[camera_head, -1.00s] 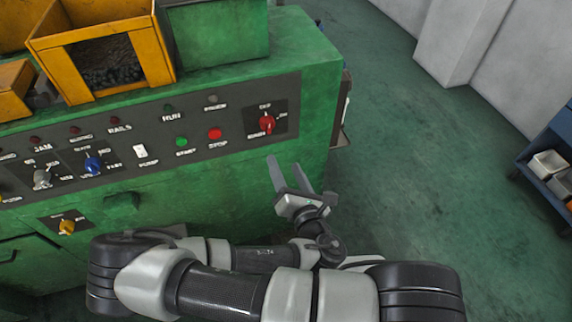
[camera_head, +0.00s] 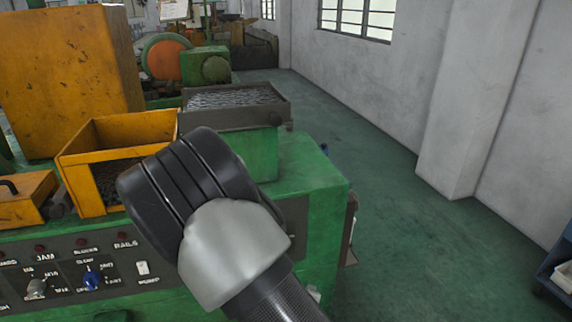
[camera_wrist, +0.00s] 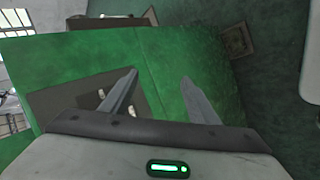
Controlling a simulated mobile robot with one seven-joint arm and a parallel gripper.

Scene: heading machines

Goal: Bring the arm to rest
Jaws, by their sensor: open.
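My arm rises across the middle of the head view, in front of the green machine (camera_head: 325,185). Its large joint hides part of the machine's panel. My gripper is out of the head view. In the wrist view my gripper (camera_wrist: 155,98) has its two fingers spread apart with nothing between them. Behind the fingers are the machine's green surface (camera_wrist: 75,65) and part of a dark panel (camera_wrist: 62,98). I cannot tell how far the fingertips are from the machine.
A yellow bin (camera_head: 85,165) and a tray of small metal parts (camera_head: 235,97) sit on the machine. A blue knob (camera_head: 92,279) is on its panel (camera_head: 60,270). Green floor (camera_head: 400,240) is clear to the right, up to a wall pillar (camera_head: 465,110). A blue rack (camera_head: 556,272) stands far right.

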